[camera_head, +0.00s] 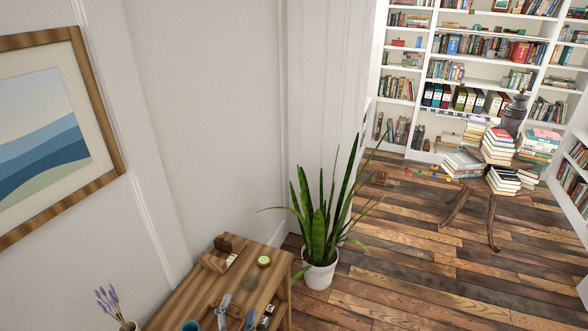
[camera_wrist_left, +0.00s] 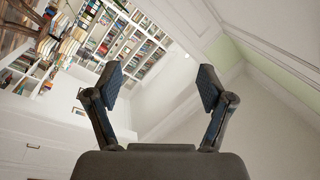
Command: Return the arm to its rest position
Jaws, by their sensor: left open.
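My left gripper (camera_wrist_left: 160,86) shows in the left wrist view with its two dark fingers spread wide apart. It is open and nothing is between the fingers. I cannot make out my left arm for certain in the head view. My right gripper is in neither view.
A wooden table (camera_head: 184,300) with small items, including a teal cup (camera_head: 191,326), stands at the bottom of the head view. A potted snake plant (camera_head: 319,273) stands beside it. A stool (camera_head: 466,188) bears book stacks before white bookshelves (camera_head: 424,75). Plank floor between is mostly open.

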